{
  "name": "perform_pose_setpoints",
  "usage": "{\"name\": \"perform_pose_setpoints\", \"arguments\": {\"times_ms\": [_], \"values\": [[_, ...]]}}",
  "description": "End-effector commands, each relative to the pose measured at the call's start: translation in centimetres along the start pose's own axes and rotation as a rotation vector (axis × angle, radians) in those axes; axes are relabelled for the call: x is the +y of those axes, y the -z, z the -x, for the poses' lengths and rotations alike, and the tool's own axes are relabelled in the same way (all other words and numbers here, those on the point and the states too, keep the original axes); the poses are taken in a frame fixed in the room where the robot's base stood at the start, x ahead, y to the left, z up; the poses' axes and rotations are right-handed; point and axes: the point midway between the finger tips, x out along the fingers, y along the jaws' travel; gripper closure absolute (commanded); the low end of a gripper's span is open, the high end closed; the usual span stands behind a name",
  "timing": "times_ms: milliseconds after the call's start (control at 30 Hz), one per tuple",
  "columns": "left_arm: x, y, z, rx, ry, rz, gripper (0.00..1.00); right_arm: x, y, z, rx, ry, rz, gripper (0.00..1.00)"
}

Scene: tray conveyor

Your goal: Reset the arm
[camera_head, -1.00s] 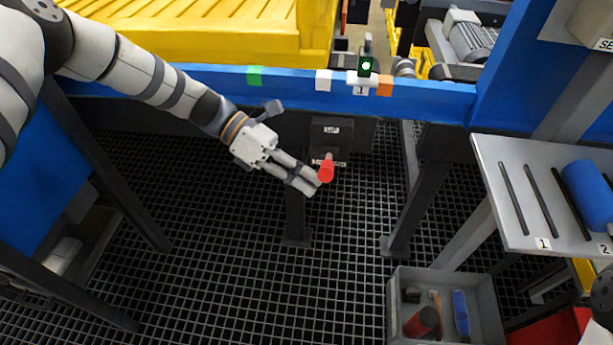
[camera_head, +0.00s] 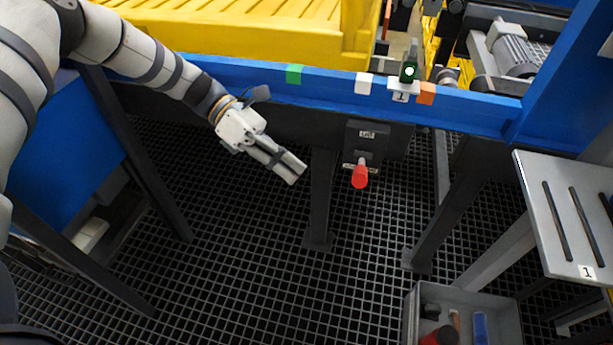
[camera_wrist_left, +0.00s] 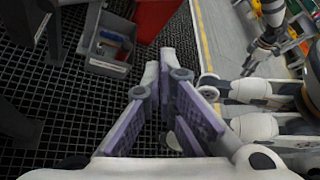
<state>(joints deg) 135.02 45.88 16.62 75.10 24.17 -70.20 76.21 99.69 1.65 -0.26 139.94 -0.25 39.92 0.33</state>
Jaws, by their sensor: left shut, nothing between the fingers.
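My left gripper (camera_head: 296,174) is shut and empty, over the floor grating in front of the blue conveyor beam. Its fingers also show together in the left wrist view (camera_wrist_left: 168,62). The red-ended lever (camera_head: 360,176) sticks out of a dark box (camera_head: 367,142) under the beam. The gripper is left of the red end, with a clear gap between them. At the upper right of the left wrist view is a grey jointed part of my other arm (camera_wrist_left: 268,42); its fingers are too small to read.
The blue beam (camera_head: 240,75) runs across above the gripper, with a dark support leg (camera_head: 321,205) close to its right. A grey bin (camera_head: 412,312) with several items stands on the floor at lower right. A slotted grey shelf (camera_head: 540,185) is at right. The grating left of the leg is clear.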

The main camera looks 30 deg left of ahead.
Motion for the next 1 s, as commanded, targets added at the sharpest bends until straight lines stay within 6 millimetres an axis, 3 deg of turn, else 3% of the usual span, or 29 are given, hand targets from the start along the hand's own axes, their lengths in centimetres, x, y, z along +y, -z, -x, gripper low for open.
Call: {"name": "perform_pose_setpoints", "arguments": {"times_ms": [467, 567, 667, 733, 800, 900, 1000], "values": [[0.0, 0.0, 0.2, 0.001, 0.0, -0.001, 1.0, 0.0, 0.0, 0.0, 0.0, 0.0, 0.0, 0.6], [-0.4, 1.3, -1.4, 0.057, -0.001, -0.025, 1.0, 0.0, 0.0, 0.5, 0.009, 0.0, 0.0, 0.6], [-2.4, 6.2, -5.9, 0.245, 0.007, -0.137, 1.0, 0.0, 0.2, 2.2, 0.037, 0.002, -0.001, 0.6], [-5.5, 11.3, -8.9, 0.436, 0.048, -0.294, 1.0, -0.1, 0.4, 3.9, 0.068, 0.003, -0.002, 0.6], [-9.6, 16.6, -10.5, 0.629, 0.128, -0.505, 1.0, -0.1, 0.7, 5.7, 0.106, 0.005, -0.003, 0.6], [-16.8, 22.6, -10.0, 0.873, 0.32, -0.902, 1.0, -0.1, 1.4, 8.8, 0.175, 0.008, -0.004, 0.6], [-22.6, 25.1, -7.9, 1.006, 0.524, -1.297, 1.0, -0.2, 2.1, 11.5, 0.241, 0.011, -0.005, 0.6]]}}
